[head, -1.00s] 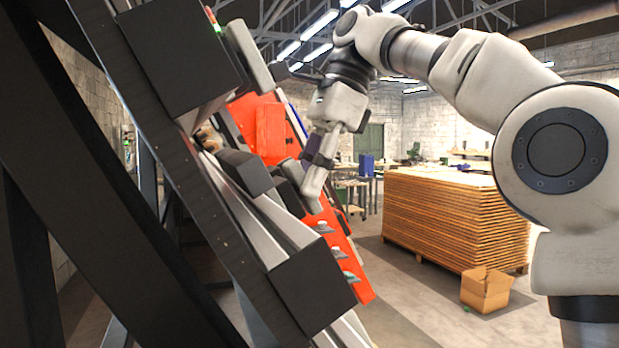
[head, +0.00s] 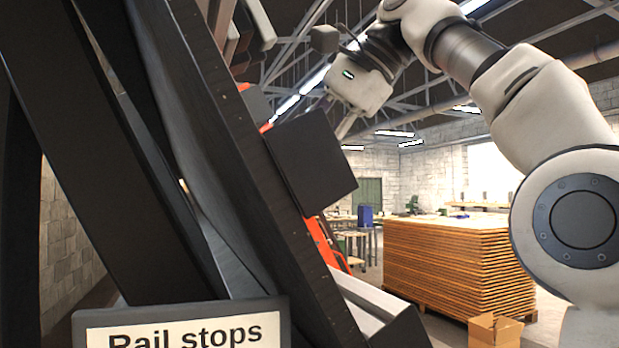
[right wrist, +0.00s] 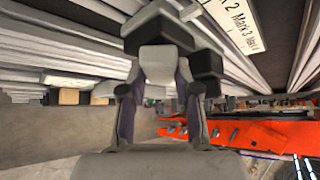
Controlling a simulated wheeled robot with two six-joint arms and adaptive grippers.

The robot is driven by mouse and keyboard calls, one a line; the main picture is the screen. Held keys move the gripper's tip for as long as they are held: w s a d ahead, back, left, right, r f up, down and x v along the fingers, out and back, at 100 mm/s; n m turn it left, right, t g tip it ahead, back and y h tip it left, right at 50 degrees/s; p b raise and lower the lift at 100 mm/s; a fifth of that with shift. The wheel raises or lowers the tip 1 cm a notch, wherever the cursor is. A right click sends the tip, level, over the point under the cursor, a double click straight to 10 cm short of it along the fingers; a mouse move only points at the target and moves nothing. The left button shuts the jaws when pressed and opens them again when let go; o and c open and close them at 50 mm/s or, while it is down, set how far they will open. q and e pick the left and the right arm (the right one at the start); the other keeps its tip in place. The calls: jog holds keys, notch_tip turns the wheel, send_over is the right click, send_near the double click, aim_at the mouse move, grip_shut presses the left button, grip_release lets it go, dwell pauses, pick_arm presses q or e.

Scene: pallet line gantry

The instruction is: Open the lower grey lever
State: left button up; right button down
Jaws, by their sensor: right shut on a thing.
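In the right wrist view, a light grey block-shaped lever (right wrist: 165,64) sits below a dark block under the pale rails. My right gripper (right wrist: 162,92) has a finger on either side of its lower part and is shut on it. I cannot tell from this view whether it is the lower of several levers. In the head view my right arm comes in from the right, and its gripper (head: 345,126) is mostly hidden behind a black block (head: 311,160) on the sloping frame. My left gripper is not in view.
A black sloping beam (head: 240,150) fills the left. A "Rail stops" sign (head: 185,330) stands in front. An orange part (right wrist: 240,134) lies beyond the gripper. A board stack (head: 450,265) and cardboard box (head: 495,330) stand right, with open floor near them.

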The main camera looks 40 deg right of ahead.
jog(key=n+t+b, duration=0.1)
jog(key=b, duration=0.1)
jog(key=n+t+b, duration=0.1)
jog(key=b, duration=0.1)
jog(key=shift+f+n+y, duration=0.35)
jog(key=shift+n+y, duration=0.05)
jog(key=shift+s+r+n+y+b, duration=0.1)
jog(key=shift+n+y+b, duration=0.2)
jog(key=shift+b, duration=0.15)
jog(key=shift+t, duration=0.3)
jog(key=c, duration=0.8)
grip_release()
jog(key=shift+c, duration=0.2)
jog(key=shift+r, duration=0.1)
